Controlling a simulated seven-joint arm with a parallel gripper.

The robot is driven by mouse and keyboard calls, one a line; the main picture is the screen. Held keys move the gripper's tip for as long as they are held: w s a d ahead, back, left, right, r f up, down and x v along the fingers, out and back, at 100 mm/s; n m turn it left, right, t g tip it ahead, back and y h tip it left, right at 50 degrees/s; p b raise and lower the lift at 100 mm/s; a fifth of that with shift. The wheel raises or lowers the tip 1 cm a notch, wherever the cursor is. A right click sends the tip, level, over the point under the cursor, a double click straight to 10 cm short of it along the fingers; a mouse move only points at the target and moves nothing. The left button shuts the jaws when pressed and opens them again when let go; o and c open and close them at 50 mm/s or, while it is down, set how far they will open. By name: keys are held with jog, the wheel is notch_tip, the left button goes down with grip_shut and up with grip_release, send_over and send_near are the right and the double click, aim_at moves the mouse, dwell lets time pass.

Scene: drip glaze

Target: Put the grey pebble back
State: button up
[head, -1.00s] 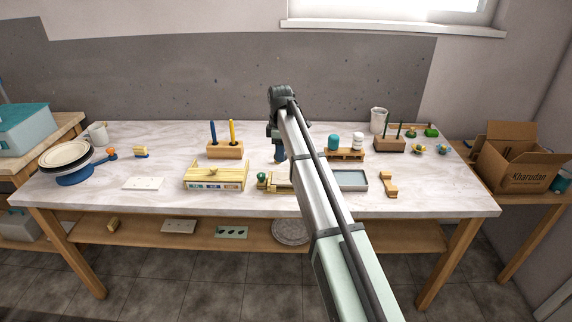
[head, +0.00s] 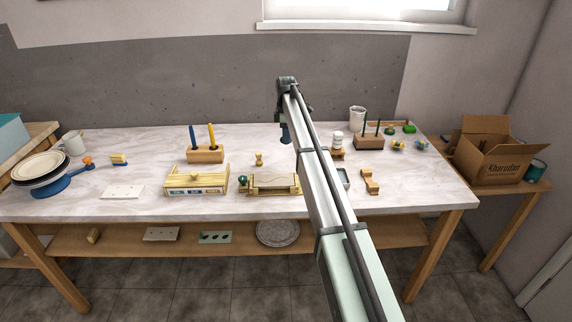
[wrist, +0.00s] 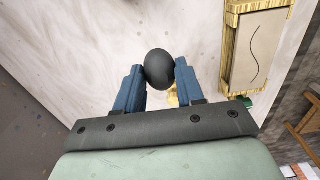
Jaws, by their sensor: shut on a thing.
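The grey pebble (wrist: 159,68) is dark, smooth and rounded in the wrist view. My gripper (wrist: 160,75) is shut on it, with a blue finger on each side. In the head view my gripper (head: 286,134) is above the back half of the marble table, and the pebble cannot be made out there. A small wooden piece (head: 259,160) stands on the table left of my gripper. A wooden frame with a cream panel (head: 273,182) lies nearer the front; in the wrist view the panel (wrist: 262,45) bears a dark curved line. The pebble's own place cannot be told.
A wooden block with blue and yellow sticks (head: 205,154) stands left, with a slatted wooden box (head: 196,181) before it. On the right are a block with dark sticks (head: 369,143), a white jug (head: 357,119) and a wooden rest (head: 370,181). My arm hides part of the table.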

aim_at(286, 163)
jog(key=shift+f, duration=5)
jog(key=shift+s+f, duration=0.1)
jog(key=shift+f, duration=0.05)
jog(key=o, duration=1)
notch_tip(286, 163, up, 11)
jog(key=shift+r, duration=0.65)
